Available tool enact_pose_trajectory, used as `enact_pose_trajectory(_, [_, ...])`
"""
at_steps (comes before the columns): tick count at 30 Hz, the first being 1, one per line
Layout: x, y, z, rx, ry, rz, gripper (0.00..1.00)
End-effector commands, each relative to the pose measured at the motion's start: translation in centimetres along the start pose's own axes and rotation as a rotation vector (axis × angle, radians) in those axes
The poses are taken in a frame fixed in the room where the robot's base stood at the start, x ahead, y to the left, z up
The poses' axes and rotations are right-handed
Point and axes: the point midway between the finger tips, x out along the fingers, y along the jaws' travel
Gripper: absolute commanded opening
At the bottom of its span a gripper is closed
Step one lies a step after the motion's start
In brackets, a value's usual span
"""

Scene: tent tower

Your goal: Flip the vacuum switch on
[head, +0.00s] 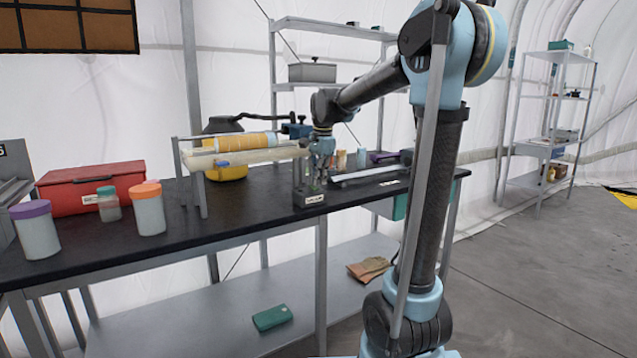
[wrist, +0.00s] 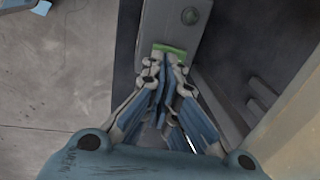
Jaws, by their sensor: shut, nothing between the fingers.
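The vacuum switch box (head: 308,198) is a small grey block with a white label at the front edge of the black bench, in the head view. In the wrist view its grey plate (wrist: 185,25) fills the top middle, with a round screw head on it. A green piece (wrist: 172,49), seemingly the switch's lever, lies across the plate right at my fingertips. My gripper (wrist: 165,66) is shut and empty, its tips beside or touching the green piece; I cannot tell which. In the head view my gripper (head: 319,172) points down over the box and partly hides it.
A red case (head: 90,185) and lidded jars (head: 149,210) stand further left. A flat metal bar (head: 365,173) lies to the right.

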Motion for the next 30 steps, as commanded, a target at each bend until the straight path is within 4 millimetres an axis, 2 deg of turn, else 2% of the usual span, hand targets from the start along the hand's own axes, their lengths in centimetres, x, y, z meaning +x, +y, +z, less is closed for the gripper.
enact_pose_trajectory(5, [-2.5, 0.1, -0.2, 0.002, 0.0, 0.001, 0.0])
enact_pose_trajectory(18, [-10.5, 0.6, -0.3, 0.003, 0.0, 0.001, 0.0])
enact_pose_trajectory(24, [-12.6, 0.8, -0.4, 0.004, 0.0, 0.001, 0.0])
enact_pose_trajectory(30, [-13.2, 0.8, -0.4, 0.004, 0.0, 0.001, 0.0])
